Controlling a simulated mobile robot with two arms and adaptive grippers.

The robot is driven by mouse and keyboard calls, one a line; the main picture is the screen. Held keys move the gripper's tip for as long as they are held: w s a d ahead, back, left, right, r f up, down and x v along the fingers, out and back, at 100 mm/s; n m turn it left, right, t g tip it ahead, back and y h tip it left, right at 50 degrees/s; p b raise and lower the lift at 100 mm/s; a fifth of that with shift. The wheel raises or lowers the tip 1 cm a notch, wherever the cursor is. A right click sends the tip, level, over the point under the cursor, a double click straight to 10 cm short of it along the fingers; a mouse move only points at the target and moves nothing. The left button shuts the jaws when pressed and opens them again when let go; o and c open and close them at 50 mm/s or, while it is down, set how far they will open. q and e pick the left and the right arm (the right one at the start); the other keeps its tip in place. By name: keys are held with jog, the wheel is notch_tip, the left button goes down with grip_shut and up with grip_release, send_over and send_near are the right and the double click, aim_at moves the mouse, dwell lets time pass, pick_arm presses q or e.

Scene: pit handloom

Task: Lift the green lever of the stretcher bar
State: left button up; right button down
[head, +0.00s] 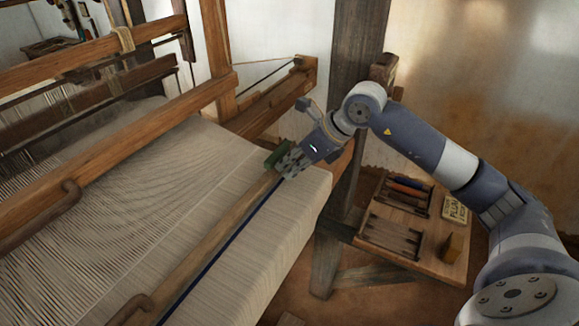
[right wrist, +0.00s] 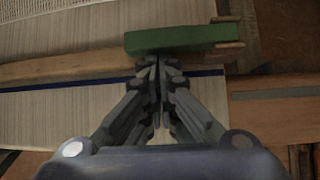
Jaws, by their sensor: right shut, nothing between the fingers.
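The green lever (head: 274,157) sits at the far end of the wooden stretcher bar (head: 213,226), which lies across the cream cloth. In the right wrist view the green lever (right wrist: 183,39) is a flat green block just beyond my fingertips, lying along the bar (right wrist: 70,68). My right gripper (head: 284,168) is at the lever's near side, with its fingers shut and nothing between them. The right wrist view shows the closed fingertips (right wrist: 158,64) close to the lever's edge; I cannot tell whether they touch it. My left gripper is not in view.
The cloth (head: 262,230) with a dark blue stripe slopes over the front beam. Wooden loom frame beams (head: 120,140) stand at the left, and a post (head: 357,80) rises behind my right arm. A wooden tool tray (head: 425,262) is at the lower right.

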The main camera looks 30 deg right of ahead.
aim_at(273, 162)
jog(key=shift+r+y, duration=0.3)
jog(key=shift+y, duration=0.1)
jog(key=y, duration=0.1)
jog(key=r+m+g+y, duration=0.1)
jog(key=r+y, duration=0.1)
jog(key=shift+w+d+r+m+g, duration=0.15)
jog(key=shift+d+m+g, duration=0.1)
jog(key=shift+m+g, duration=0.15)
jog(key=shift+w+d+r+m+g+y, duration=0.2)
jog(key=shift+r+m+g+y, duration=0.35)
jog(key=shift+y, duration=0.65)
jog(key=shift+w+d+r+m+g+y, duration=0.2)
jog(key=shift+d+r+m+y, duration=0.3)
jog(key=shift+y, duration=0.5)
jog(key=shift+r, duration=0.15)
jog(key=r+p+v, duration=0.1)
jog(key=v, duration=0.7)
jog(key=shift+w, duration=0.15)
